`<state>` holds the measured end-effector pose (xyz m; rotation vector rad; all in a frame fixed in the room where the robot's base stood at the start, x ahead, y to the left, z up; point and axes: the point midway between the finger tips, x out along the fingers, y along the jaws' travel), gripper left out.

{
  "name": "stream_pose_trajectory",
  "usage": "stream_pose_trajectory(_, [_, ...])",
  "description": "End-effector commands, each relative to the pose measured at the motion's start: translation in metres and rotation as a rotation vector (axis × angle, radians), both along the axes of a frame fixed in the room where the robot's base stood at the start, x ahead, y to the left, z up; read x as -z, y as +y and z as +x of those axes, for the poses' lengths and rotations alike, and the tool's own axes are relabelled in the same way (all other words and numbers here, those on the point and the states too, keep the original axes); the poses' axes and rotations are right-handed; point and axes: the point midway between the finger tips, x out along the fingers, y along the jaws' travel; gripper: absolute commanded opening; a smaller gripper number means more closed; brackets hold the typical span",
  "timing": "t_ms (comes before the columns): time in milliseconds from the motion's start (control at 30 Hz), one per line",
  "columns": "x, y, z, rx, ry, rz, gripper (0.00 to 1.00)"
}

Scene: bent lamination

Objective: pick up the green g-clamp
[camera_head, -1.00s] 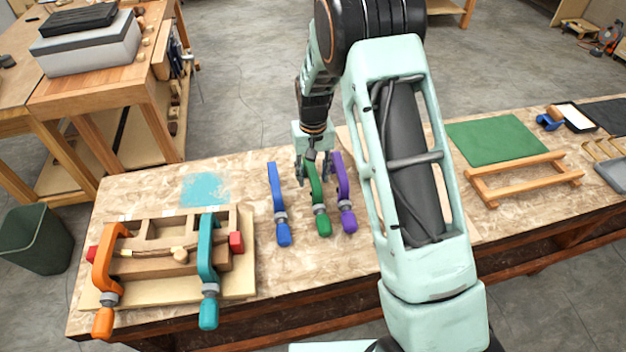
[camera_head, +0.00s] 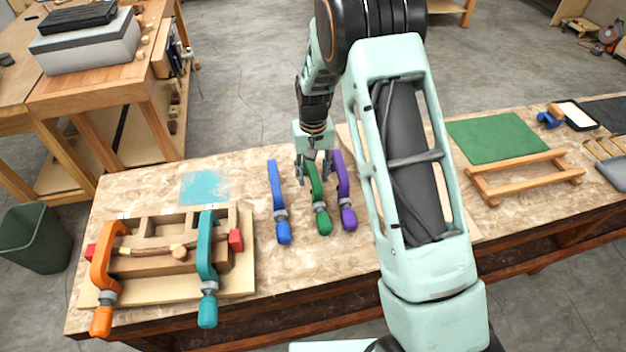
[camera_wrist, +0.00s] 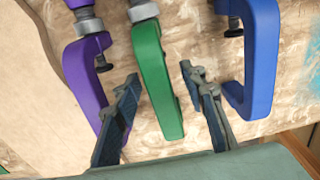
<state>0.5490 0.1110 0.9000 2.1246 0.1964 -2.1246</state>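The green g-clamp (camera_head: 318,205) lies on the workbench between a blue clamp (camera_head: 278,205) and a purple clamp (camera_head: 344,192). In the wrist view the green clamp (camera_wrist: 156,75) runs between my two open fingers, with a gap to each side. My gripper (camera_head: 314,178) is over the far end of the green clamp and hides part of it. In the wrist view my gripper (camera_wrist: 160,100) has its left finger close to the purple clamp (camera_wrist: 88,80) and its right finger close to the blue clamp (camera_wrist: 258,60).
At the left, an orange clamp (camera_head: 104,270) and a teal clamp (camera_head: 207,262) grip a wooden form (camera_head: 150,260). A green mat (camera_head: 495,139) and a wooden frame (camera_head: 525,178) lie at the right. Bare bench lies left of the blue clamp.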

Motion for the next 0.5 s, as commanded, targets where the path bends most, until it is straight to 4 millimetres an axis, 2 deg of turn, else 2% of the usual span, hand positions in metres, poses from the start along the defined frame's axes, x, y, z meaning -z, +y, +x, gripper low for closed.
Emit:
stream_pose_trajectory(100, [-0.0002,0.0000,0.0000,0.000,0.000,0.000,0.37])
stream_pose_trajectory(433, [-0.0001,0.0001,0.0000,0.000,0.000,0.000,0.01])
stream_pose_trajectory(500, [-0.0009,0.0002,0.0006,0.000,-0.001,0.000,0.00])
